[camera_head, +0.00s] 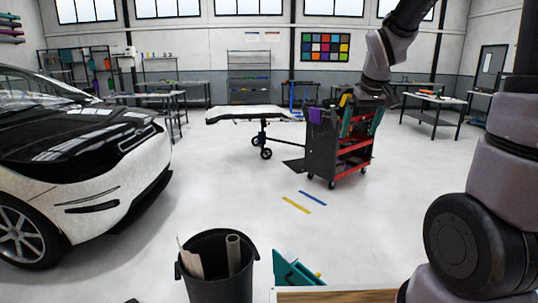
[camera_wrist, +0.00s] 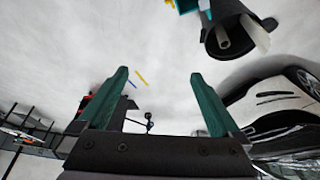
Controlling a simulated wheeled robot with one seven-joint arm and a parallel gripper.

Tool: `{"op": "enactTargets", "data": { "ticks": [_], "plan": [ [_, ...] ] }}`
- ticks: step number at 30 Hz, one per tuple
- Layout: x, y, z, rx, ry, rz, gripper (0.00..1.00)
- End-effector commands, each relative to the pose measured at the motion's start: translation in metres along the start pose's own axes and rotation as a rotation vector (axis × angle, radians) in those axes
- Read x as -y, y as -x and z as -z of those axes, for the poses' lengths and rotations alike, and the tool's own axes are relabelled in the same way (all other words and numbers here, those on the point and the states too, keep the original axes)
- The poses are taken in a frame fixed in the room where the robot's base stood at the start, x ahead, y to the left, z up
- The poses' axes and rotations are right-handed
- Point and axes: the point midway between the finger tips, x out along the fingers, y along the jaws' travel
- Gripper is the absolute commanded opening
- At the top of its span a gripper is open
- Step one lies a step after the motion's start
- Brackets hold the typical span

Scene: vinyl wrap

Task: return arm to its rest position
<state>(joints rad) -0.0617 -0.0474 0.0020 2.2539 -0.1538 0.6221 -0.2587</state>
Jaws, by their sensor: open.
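My gripper (camera_head: 359,133) hangs from my arm in the upper right of the head view, with its fingers pointing down. Its green fingers overlap the tool cart in the picture. In the wrist view my gripper (camera_wrist: 159,75) shows both green fingers spread wide, with nothing between them but floor behind. My arm rises along the right side of the head view and passes out of the top edge before coming down again.
A red and black tool cart (camera_head: 326,155) stands behind the gripper. A black bin (camera_head: 217,289) with rolls, a teal object (camera_head: 291,272) and a wooden surface (camera_head: 335,296) are nearest. A white car (camera_head: 110,197) is left, a wrapping table (camera_head: 250,113) farther back. The middle floor is clear.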

Motion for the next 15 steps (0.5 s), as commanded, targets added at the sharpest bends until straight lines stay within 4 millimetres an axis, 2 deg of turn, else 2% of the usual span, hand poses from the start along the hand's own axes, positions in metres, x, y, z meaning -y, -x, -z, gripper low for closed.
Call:
{"op": "enactTargets", "data": {
  "ticks": [1,6,12,15],
  "plan": [
    [0.000,0.026,-0.009,-0.029,-0.055,0.006,1.00],
    [0.007,0.090,-0.046,-0.095,-0.232,0.045,1.00],
    [0.021,0.144,-0.095,-0.163,-0.415,0.110,1.00],
    [0.027,0.159,-0.114,-0.186,-0.478,0.138,1.00]
  ]
}}
